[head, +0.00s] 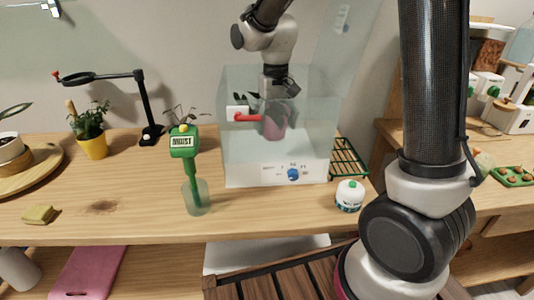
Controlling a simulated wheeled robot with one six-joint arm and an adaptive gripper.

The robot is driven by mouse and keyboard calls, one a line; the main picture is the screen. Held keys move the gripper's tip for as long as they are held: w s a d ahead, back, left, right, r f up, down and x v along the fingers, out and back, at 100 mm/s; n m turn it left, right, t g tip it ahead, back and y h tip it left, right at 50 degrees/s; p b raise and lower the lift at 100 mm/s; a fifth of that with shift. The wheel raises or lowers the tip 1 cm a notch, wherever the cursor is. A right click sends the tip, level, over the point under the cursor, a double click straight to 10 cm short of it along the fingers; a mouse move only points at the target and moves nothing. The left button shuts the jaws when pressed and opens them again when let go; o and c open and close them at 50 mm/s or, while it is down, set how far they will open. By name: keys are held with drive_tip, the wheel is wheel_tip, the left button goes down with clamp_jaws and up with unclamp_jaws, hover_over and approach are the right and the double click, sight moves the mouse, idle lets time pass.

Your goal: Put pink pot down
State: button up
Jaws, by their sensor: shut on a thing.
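The pink pot (272,124) hangs below my gripper (277,96) in the head view and shows through the clear walls of a box (240,152). Dark leaves show at the pot's upper left. My gripper comes down from above and is shut on the pot near its top. The fingertips are small and partly hidden by the leaves and the glass. The pot looks upright and seems to be above the white base. I cannot tell whether its bottom touches anything.
The box's white base (270,174) has a blue knob. A red handle (247,118) is left of the pot.

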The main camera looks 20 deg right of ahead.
wheel_tip(320, 180, down, 9)
drive_tip(key=shift+r, duration=0.15)
idle(0.4)
drive_tip(key=o, duration=1.2)
drive_tip(key=shift+o, duration=0.2)
wheel_tip(320, 180, up, 12)
drive_tip(key=shift+r, duration=0.1)
